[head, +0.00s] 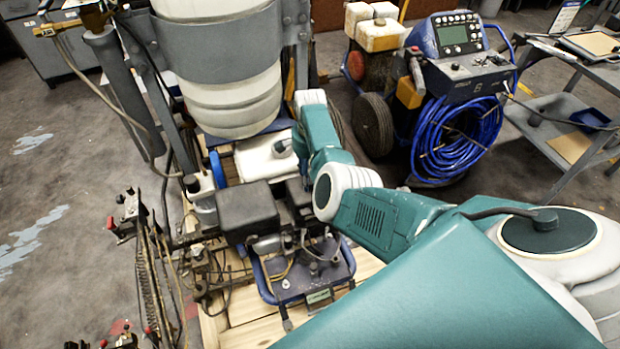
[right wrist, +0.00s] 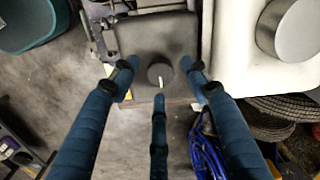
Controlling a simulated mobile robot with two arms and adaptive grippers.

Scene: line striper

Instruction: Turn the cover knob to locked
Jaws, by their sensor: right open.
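The cover knob (right wrist: 160,74) is a small round black knob with a white pointer mark. In the right wrist view it sits on a dark grey cover (right wrist: 150,38), and the mark points toward the bottom of the picture. My right gripper (right wrist: 160,68) is open, with its dark blue fingers spread around the knob and apart from it in the picture. Whether any finger touches it I cannot tell. In the head view my teal right arm reaches over the machine; the knob and right fingers are not discernible there. My left gripper is not in view.
A white tank (right wrist: 228,50) with a grey cap stands beside the cover. In the head view, the striper's large cream drum (head: 225,95) stands behind the engine. A cart with a coiled blue hose (head: 455,140) and a grey workbench (head: 555,125) stand at the right.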

